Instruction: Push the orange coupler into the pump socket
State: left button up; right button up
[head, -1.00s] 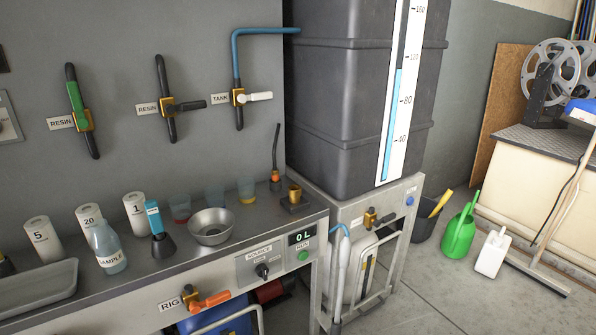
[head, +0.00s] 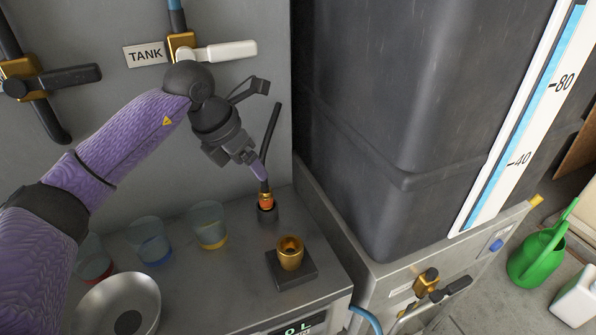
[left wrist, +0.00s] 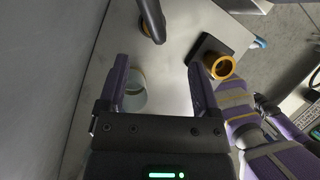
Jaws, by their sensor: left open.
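The orange coupler (head: 266,200) stands upright in a small dark holder at the back of the metal bench, with a black hose rising from it. The pump socket (head: 290,252) is a brass cup on a dark square base, in front and a little right of the coupler. It also shows in the left wrist view (left wrist: 221,66), right of the fingers. My left gripper (head: 258,170) is open, pointing down just above the coupler and close beside its hose. In the left wrist view, nothing is held between its fingers (left wrist: 160,85).
Several coloured-base cups (head: 209,226) stand left of the coupler, with a metal bowl (head: 118,305) in front. The wall valve with a white handle (head: 231,51) is above my gripper. The dark tank (head: 390,110) rises close on the right. The socket's top is clear.

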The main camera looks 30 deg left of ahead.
aim_at(265, 190)
pick_arm(q)
jog(key=b+x, duration=0.1)
jog(key=x, duration=0.2)
jog(key=b+x, duration=0.2)
jog(key=x, duration=0.1)
jog(key=b+x, duration=0.2)
jog(key=x, duration=0.1)
jog(key=shift+w+a+f, duration=0.2)
jog(key=shift+a+f, duration=0.15)
jog(key=shift+f, duration=0.05)
jog(key=shift+r, duration=0.2)
jog(key=c, duration=0.5)
grip_shut()
pick_arm(e)
jog(key=shift+g, duration=0.3)
jog(key=f, duration=0.2)
jog(key=s+f, duration=0.1)
jog(key=f, duration=0.1)
jog(key=shift+s+a+f, duration=0.15)
jog(key=shift+s+f, duration=0.05)
jog(key=shift+f, duration=0.2)
